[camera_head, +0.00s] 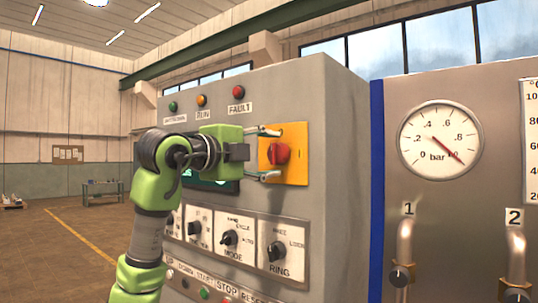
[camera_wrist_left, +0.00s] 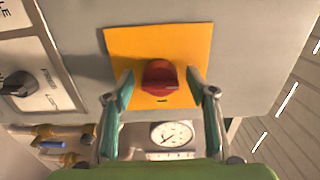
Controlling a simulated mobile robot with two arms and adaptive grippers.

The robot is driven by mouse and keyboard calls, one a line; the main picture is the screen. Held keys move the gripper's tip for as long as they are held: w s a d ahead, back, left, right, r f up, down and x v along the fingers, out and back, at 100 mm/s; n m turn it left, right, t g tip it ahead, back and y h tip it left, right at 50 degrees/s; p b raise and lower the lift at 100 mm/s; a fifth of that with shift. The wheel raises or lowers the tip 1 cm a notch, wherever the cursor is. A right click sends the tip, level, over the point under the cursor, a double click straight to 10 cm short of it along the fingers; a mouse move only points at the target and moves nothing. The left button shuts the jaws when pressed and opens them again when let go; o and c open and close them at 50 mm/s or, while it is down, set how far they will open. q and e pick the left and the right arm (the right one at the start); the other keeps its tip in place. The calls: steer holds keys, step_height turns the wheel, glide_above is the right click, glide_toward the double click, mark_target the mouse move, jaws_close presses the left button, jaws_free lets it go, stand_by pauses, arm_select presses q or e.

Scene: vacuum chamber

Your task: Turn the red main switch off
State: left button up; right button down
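The red main switch (camera_head: 279,154) is a red knob on a yellow plate (camera_head: 297,136) on the grey control cabinet's front. My left gripper (camera_head: 268,154) is in front of it, its two fingers apart, one above and one below the knob. In the left wrist view the red knob (camera_wrist_left: 159,77) sits between the open fingertips (camera_wrist_left: 160,78), with gaps visible on both sides. The yellow plate (camera_wrist_left: 190,45) lies behind it. The knob's handle angle is hard to tell. My right gripper is not in view.
The cabinet (camera_head: 345,120) also carries indicator lamps above, a MODE knob (camera_head: 229,238), a RING knob (camera_head: 277,251) and buttons below. To the right are a pressure gauge (camera_head: 441,141) and two valve pipes (camera_head: 404,245). The floor at left is open.

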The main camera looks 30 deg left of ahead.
arm_select(q)
steer(key=s, duration=1.2)
steer(key=shift+a, duration=0.45)
steer(key=shift+f, duration=0.1)
